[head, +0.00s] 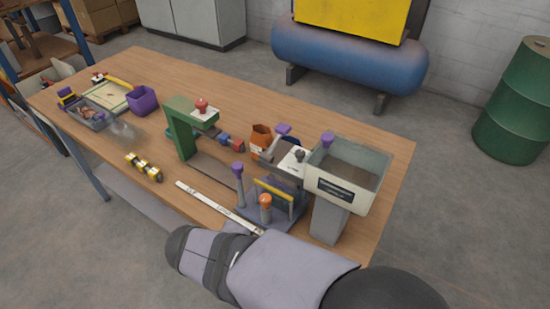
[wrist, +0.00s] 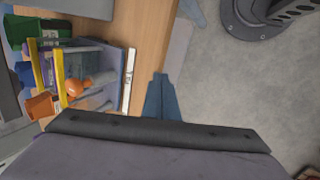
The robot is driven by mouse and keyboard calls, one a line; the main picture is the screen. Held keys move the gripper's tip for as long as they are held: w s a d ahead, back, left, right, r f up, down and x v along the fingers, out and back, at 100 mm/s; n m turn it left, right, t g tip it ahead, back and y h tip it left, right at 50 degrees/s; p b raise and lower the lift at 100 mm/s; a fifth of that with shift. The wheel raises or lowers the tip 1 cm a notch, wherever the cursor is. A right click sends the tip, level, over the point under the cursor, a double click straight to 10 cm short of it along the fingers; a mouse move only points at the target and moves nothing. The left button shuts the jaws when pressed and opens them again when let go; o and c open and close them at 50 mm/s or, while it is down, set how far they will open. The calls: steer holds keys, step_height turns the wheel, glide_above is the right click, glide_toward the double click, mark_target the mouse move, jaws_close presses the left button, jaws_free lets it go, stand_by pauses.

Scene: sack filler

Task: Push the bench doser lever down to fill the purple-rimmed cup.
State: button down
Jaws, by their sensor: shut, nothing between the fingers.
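The bench doser appears to be the unit with a pale hopper (head: 341,189) at the right end of the bench. Purple-knobbed levers (head: 238,170) and an orange-knobbed one (head: 265,201) stand beside it; I cannot tell which is its lever. The orange knob also shows in the wrist view (wrist: 78,88), left of my gripper (wrist: 161,80). My gripper is shut, empty and apart from the levers, over the bench's front edge. In the head view only my arm shows, in front of the bench. I cannot make out a purple-rimmed cup.
A green press frame (head: 182,130) with a red knob and an orange cup (head: 261,138) stand mid-bench. A white ruler (head: 205,202) lies near the front edge. A purple bin (head: 142,99) and a grey tray (head: 91,122) are at left. The bench's back strip is clear.

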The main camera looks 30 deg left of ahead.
steer(key=w+a+r+m+t+y, duration=0.2)
steer(key=w+a+r+m+t, duration=0.25)
steer(key=w+a+r, duration=0.5)
steer(key=w+d+r+m+t, duration=0.1)
steer(key=w+r+m+t, duration=0.1)
steer(key=r+m, duration=0.5)
steer(key=w+d+r+m+t+h, duration=0.1)
steer(key=r+m+t, duration=0.2)
steer(key=r+m, duration=0.4)
steer(key=shift+w+d+r+t+h, duration=0.15)
steer(key=shift+w+r+t+h, duration=0.2)
steer(key=shift+r, duration=1.15)
steer(key=shift+w, duration=0.1)
steer(key=p, duration=0.6)
glide_above(276, 143)
steer(key=shift+w+a+f, duration=0.15)
steer(key=shift+f, duration=0.35)
steer(key=shift+w+a+f, duration=0.15)
steer(key=shift+f, duration=0.3)
step_height(276, 143, down, 3)
steer(key=shift+a+f+p, duration=0.1)
steer(key=shift+p, duration=0.55)
steer(key=shift+w+f, duration=0.1)
steer(key=shift+f, duration=0.6)
